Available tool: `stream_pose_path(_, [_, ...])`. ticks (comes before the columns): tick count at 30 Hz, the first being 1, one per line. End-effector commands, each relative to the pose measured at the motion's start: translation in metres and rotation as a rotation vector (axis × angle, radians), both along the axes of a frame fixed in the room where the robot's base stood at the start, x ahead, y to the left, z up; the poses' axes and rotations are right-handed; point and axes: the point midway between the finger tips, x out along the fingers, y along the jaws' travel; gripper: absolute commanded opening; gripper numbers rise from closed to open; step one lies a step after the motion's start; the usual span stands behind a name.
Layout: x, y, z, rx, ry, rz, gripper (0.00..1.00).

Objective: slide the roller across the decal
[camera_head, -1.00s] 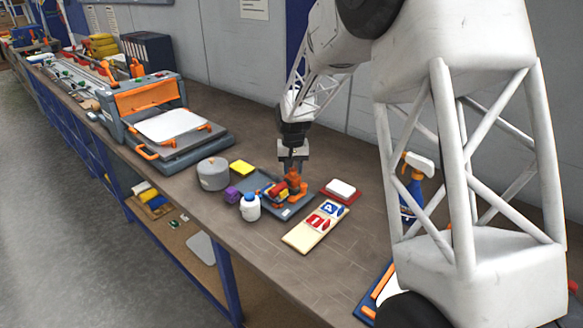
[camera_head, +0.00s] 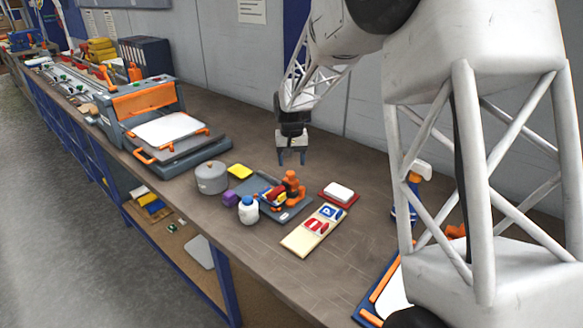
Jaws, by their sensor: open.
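The decal is likely one of the blue and red printed pieces (camera_head: 322,219) on a cream board (camera_head: 301,241) at the middle of the bench. A small roller with red and yellow parts (camera_head: 272,195) lies on a dark grey tray (camera_head: 289,215), beside an orange upright piece (camera_head: 292,188). My gripper (camera_head: 291,160) is open and empty. It hangs above the bench behind the tray, with its fingers pointing down and apart from everything.
A grey round pot (camera_head: 211,178), a purple cube (camera_head: 230,198), a white bottle with a blue cap (camera_head: 248,210) and a yellow block (camera_head: 239,171) stand left of the tray. A red pad with a white block (camera_head: 339,193) lies right.

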Motion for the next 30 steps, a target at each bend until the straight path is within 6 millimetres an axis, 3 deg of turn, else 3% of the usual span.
stream_pose_path(7, [0.000, 0.000, 0.026, 0.000, -0.001, 0.000, 0.59])
stream_pose_path(23, [-0.001, -0.001, 0.032, 0.000, -0.001, 0.000, 0.59])
stream_pose_path(30, [-0.018, -0.008, 0.045, 0.001, -0.010, -0.002, 0.59])
